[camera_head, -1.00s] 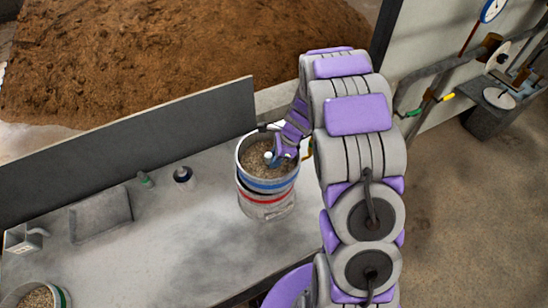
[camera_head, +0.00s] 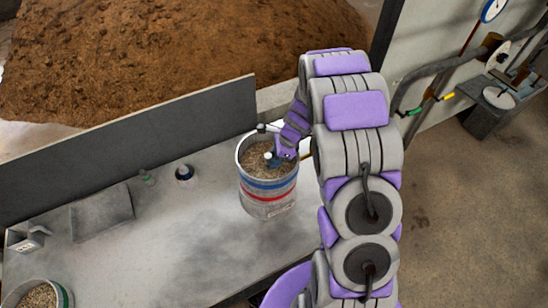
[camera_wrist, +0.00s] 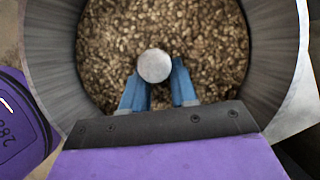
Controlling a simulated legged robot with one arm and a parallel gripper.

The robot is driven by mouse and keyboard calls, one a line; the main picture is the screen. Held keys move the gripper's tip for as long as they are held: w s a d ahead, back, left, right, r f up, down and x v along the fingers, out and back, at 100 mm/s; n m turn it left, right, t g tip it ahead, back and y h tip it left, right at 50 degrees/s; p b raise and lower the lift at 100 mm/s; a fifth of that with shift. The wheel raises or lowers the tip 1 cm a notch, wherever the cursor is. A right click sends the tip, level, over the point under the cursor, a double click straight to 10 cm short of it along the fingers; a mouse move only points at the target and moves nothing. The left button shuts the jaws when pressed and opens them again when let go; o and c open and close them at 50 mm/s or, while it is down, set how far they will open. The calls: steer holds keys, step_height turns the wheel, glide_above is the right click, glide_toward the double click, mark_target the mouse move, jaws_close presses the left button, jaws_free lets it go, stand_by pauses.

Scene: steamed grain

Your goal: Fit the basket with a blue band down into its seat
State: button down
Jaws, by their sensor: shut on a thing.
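The basket with a blue band (camera_head: 267,183) is a round metal basket filled with grain. It stands upright in line on top of a metal container with a red band (camera_head: 268,198), with no clear gap between them in the head view. My gripper (camera_head: 274,160) reaches down inside the basket, its blue fingers shut on the basket's central post with a pale round knob (camera_head: 268,155). In the wrist view the knob (camera_wrist: 154,65) sits between the fingers (camera_wrist: 158,90), with grain around it. The joint under the basket is hidden in the wrist view.
The grey bench (camera_head: 180,245) has clear room left of the stack. A green-banded basket of grain (camera_head: 45,296) stands at the front left. A small dark-topped jar (camera_head: 184,173) and a grey slab (camera_head: 102,212) lie further left. An upright panel (camera_head: 130,150) runs behind.

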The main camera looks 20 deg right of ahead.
steer(key=shift+a+r, duration=0.1)
steer(key=shift+a, duration=0.2)
steer(key=shift+d, duration=0.25)
steer(key=shift+f, duration=0.2)
steer(key=c, duration=0.8)
jaws_free()
steer(key=shift+a, duration=0.15)
steer(key=shift+s, duration=0.1)
